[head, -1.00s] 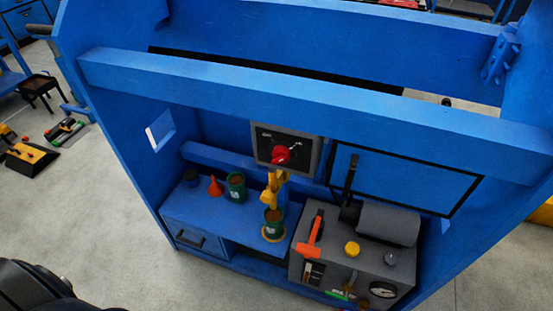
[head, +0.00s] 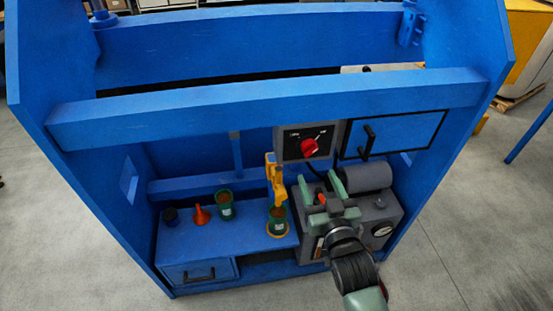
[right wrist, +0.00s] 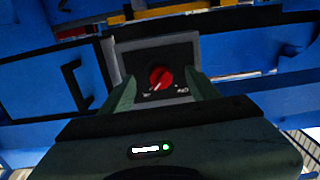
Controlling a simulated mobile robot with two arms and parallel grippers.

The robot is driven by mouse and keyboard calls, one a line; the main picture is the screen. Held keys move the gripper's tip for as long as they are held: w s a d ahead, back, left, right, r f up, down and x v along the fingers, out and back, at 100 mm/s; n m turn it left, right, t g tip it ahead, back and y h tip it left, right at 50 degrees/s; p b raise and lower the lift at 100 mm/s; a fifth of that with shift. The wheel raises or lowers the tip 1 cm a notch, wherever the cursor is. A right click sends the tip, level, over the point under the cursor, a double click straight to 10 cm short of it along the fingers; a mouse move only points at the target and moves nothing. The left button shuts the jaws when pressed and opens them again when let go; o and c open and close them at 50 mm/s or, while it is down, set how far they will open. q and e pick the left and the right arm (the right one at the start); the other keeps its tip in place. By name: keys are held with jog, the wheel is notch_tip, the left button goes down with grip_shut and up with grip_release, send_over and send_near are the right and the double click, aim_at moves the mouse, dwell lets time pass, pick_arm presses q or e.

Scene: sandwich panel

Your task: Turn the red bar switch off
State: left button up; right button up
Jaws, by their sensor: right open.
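The red bar switch (head: 310,147) sits on a black plate in a grey box (head: 283,149) below the blue crossbeam. Its bar looks slanted in the head view. It also shows in the right wrist view (right wrist: 160,77), between my finger tips and straight ahead. My right gripper (head: 321,184) is open and empty. Its green fingers point up toward the switch from below, apart from it. The fingers also frame the switch box in the right wrist view (right wrist: 160,90). My left gripper is not in view.
A grey machine (head: 383,225) with a gauge stands under my right gripper. A yellow dispenser (head: 274,178) and a green cup (head: 277,220) are to the left. A blue door with a black handle (head: 367,140) is right of the switch. The crossbeam (head: 270,103) runs above.

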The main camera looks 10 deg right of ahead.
aim_at(311, 154)
jog(key=w+r, duration=0.2)
jog(key=shift+w+d+r+p, duration=0.1)
jog(key=shift+w+r+p, duration=0.15)
jog(key=shift+w+p, duration=0.15)
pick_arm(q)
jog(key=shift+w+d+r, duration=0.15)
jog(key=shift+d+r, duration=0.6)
pick_arm(e)
jog(key=shift+w+f, duration=0.2)
jog(key=shift+w, duration=2.2)
jog(key=shift+a, duration=0.2)
grip_shut()
